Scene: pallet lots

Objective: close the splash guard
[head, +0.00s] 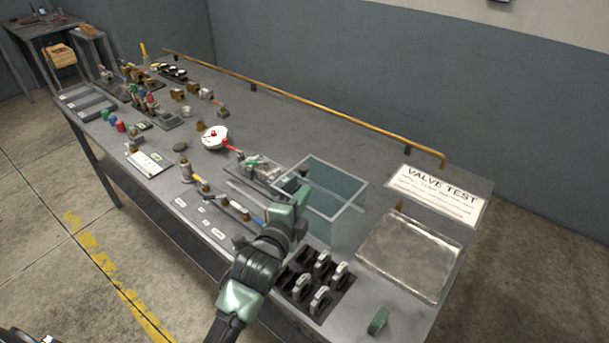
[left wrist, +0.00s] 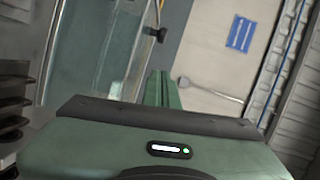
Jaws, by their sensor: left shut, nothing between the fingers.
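The splash guard (head: 338,198) is a clear, box-like enclosure with teal-tinted edges on the grey bench, right of the middle in the head view. Its clear panel (left wrist: 88,45) shows at the upper left of the left wrist view, with a black knob (left wrist: 157,33) beside it. My left gripper (head: 302,194) is at the guard's near left side, its green fingers shut and empty. The fingers (left wrist: 160,90) also show in the left wrist view, to the right of the panel. I cannot tell whether they touch the guard. My right gripper is not in view.
A "VALVE TEST" sign (head: 437,194) and a metal tray (head: 409,254) lie right of the guard. A black holder with several rings (head: 315,285) sits in front. Valves and fittings crowd the bench's left. A brass rail (head: 310,104) runs along the back.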

